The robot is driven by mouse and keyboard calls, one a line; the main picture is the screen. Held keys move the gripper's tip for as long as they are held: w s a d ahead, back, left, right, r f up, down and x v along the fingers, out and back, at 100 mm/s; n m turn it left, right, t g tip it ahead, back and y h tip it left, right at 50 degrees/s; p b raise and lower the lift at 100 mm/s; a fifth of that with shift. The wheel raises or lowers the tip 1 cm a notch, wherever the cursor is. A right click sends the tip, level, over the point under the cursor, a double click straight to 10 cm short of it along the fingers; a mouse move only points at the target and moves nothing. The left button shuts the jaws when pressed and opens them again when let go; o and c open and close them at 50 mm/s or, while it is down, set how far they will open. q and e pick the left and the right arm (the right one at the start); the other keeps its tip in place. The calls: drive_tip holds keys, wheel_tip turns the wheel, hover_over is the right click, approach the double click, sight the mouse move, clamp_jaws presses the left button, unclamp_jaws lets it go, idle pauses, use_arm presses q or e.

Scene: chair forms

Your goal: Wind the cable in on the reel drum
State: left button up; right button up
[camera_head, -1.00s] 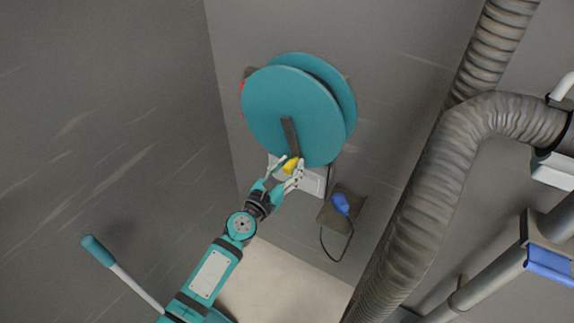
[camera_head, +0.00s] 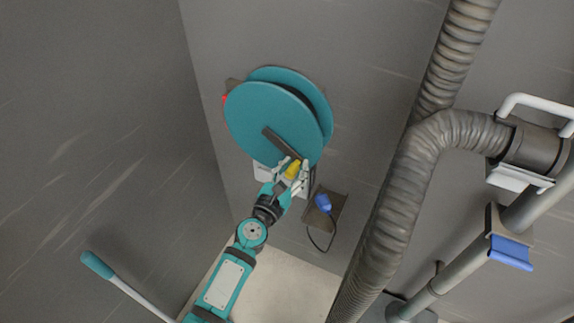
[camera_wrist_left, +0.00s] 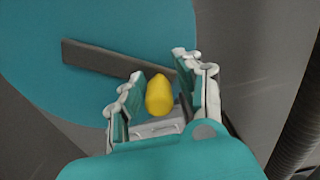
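The reel drum (camera_head: 258,121) has two teal discs and is mounted on the grey wall. A dark crank bar (camera_head: 283,143) lies across its front disc and points down to the right. A yellow knob (camera_head: 292,170) sits at the bar's outer end. The knob (camera_wrist_left: 159,96) also shows between the fingers in the left wrist view. A blue plug (camera_head: 323,202) with a dark cable (camera_head: 318,241) hangs below right of the drum. Any cable between the discs is hidden. My right gripper is out of view.
A thick ribbed grey duct (camera_head: 400,180) runs down the right side. Pipes with a blue part (camera_head: 511,252) stand further right. A pale rod with a teal grip (camera_head: 97,264) is at the lower left. The wall left of the drum is bare.

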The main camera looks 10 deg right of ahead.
use_arm(q)
drive_tip(key=shift+s+d+r, duration=0.2)
drive_tip(key=shift+r, duration=0.3)
drive_tip(key=shift+f, duration=0.1)
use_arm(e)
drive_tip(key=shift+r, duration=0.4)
use_arm(q)
drive_tip(key=shift+r, duration=0.2)
drive_tip(key=r+p, duration=0.3)
drive_tip(key=d+r+p, duration=0.1)
drive_tip(key=shift+s+r+p, duration=0.15)
drive_tip(key=shift+s+p, duration=0.2)
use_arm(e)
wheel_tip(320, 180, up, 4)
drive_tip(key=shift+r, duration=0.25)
use_arm(q)
drive_tip(key=shift+o, duration=0.3)
